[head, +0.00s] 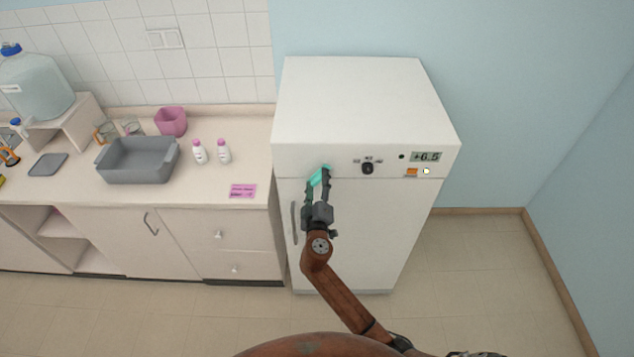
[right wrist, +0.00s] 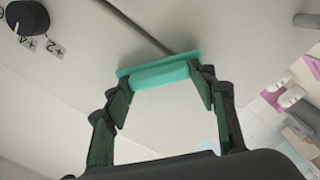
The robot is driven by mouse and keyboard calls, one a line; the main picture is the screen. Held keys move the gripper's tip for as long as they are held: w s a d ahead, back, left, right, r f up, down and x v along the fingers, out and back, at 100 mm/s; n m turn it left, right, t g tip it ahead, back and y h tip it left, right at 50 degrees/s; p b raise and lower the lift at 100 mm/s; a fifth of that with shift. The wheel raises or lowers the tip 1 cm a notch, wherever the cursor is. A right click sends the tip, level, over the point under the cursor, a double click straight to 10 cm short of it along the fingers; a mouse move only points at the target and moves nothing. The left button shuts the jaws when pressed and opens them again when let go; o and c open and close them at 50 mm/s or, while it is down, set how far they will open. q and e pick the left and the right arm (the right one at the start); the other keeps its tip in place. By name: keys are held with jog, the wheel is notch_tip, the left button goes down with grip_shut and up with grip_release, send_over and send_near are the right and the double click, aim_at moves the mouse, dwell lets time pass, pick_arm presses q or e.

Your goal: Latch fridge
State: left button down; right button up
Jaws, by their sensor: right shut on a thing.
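The white fridge (head: 345,110) stands right of the counter. Its front door (head: 375,235) looks closed, with a long grey handle (head: 295,222) on its left side. A teal latch piece (head: 322,174) sits near the seam at the top left of the door; it also shows in the right wrist view (right wrist: 160,73). My right gripper (head: 318,185) is shut on the teal latch, one finger at each end of it. The fingers partly hide the latch, and I cannot tell whether it is engaged. My left gripper is not in view.
The fridge panel has a black dial (head: 367,169), a display reading +6.5 (head: 427,156) and an orange switch (head: 411,172). The counter holds a grey basin (head: 138,172), white bottles (head: 199,152) and a pink label (head: 243,191). The floor right of the fridge is clear.

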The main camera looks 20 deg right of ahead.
jog(key=n, duration=0.3)
jog(key=shift+a+n+p, duration=0.1)
jog(key=shift+n+p, duration=0.2)
jog(key=shift+p, duration=0.1)
jog(key=shift+f+n+p, duration=0.15)
jog(key=shift+n+p, duration=0.4)
jog(key=shift+n, duration=1.25)
jog(key=o, duration=1.2)
jog(key=shift+c, duration=0.2)
jog(key=v, duration=1.2)
